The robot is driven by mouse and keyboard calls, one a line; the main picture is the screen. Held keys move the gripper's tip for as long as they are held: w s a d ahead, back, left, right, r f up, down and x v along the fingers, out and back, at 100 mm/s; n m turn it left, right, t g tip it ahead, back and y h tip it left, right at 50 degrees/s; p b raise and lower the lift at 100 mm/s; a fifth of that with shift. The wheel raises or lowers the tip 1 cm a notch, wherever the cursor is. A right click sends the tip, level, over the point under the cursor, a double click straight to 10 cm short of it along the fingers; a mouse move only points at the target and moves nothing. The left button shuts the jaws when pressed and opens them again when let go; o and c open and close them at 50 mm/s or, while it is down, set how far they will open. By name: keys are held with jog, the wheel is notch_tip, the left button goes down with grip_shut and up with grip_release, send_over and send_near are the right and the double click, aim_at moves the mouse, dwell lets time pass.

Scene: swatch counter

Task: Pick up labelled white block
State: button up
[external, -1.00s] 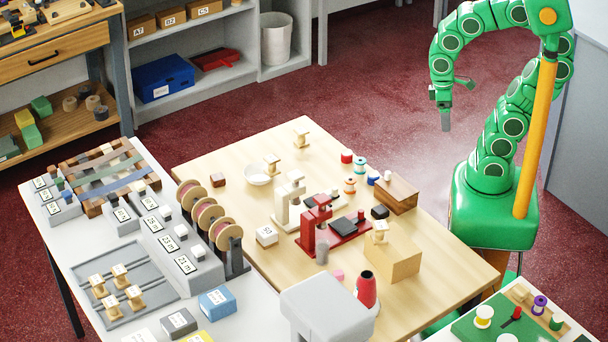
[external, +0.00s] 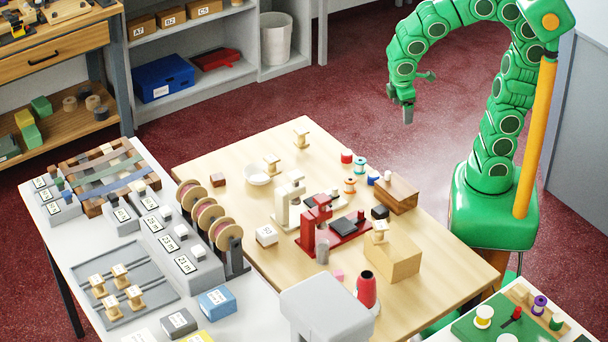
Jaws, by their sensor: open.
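A white block with a dark label (external: 267,236) sits on the wooden table (external: 222,165), left of the red machine (external: 330,232). Its label looks like "50", but the print is small. My gripper (external: 408,112) hangs from the green arm beyond the table's far right side, well above the floor. It is far up and right of the white block and is empty. The gap between its fingers is hard to make out at this size.
Reels on a stand (external: 213,220) rise just left of the block. A white machine (external: 289,200), a wooden block (external: 392,255), a red cone (external: 366,288) and a grey box (external: 327,308) stand around it.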

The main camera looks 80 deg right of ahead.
jog(key=w+a+n+t+h, duration=0.1)
jog(key=w+a+n, duration=0.3)
jog(key=w, duration=0.7)
jog(key=n+t+h, duration=0.2)
jog(key=n+t, duration=0.5)
jog(key=n, duration=0.5)
send_over(265, 233)
jog(key=s, duration=0.2)
notch_tip(265, 233, down, 12)
jog(key=a+f+n+h, duration=0.1)
jog(key=f, duration=0.2)
jog(key=s+a+f+n+t+h, duration=0.1)
jog(key=f+n, duration=0.1)
jog(key=f, duration=0.2)
jog(key=s+a+f+n+h, duration=0.1)
jog(key=f, duration=0.2)
jog(key=shift+a+f+n, duration=0.15)
jog(key=shift+f+n, duration=0.15)
jog(key=shift+f, duration=0.1)
jog(key=shift+s+a+f+n+t+h, duration=0.15)
jog(key=shift+f+n+t+h, duration=0.1)
jog(key=shift+f, duration=0.15)
jog(key=shift+s+a+f+n+t+h, duration=0.1)
jog(key=shift+s+f+n+t+h, duration=0.05)
jog(key=shift+f+h, duration=0.15)
jog(key=shift+x, duration=3.95)
